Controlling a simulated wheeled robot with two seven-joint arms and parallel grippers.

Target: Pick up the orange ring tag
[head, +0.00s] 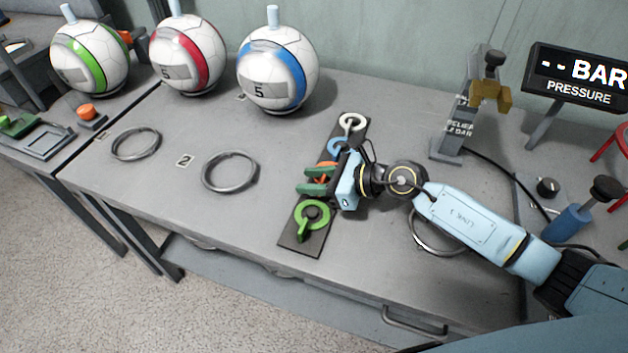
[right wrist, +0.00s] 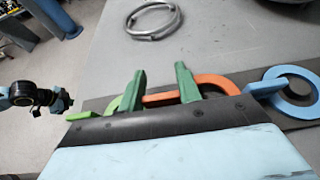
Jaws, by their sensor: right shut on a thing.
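The orange ring tag (right wrist: 218,82) lies at the dark strip, its ring showing beyond my fingers in the right wrist view and its tab running between them. In the head view only a bit of the orange ring tag (head: 322,180) shows beside the fingers. My right gripper (head: 316,180), with green fingers, is shut on the tag's tab; it also shows in the right wrist view (right wrist: 160,92). I cannot tell whether the tag is lifted off the strip. My left gripper does not show in the head view.
The dark strip (head: 287,240) also bears a green ring tag (head: 312,215), a blue one (head: 337,146) and a white one (head: 352,122). Balls with green (head: 90,58), red (head: 188,55) and blue (head: 277,70) bands stand at the back. Metal rings (head: 229,172) lie left of the strip.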

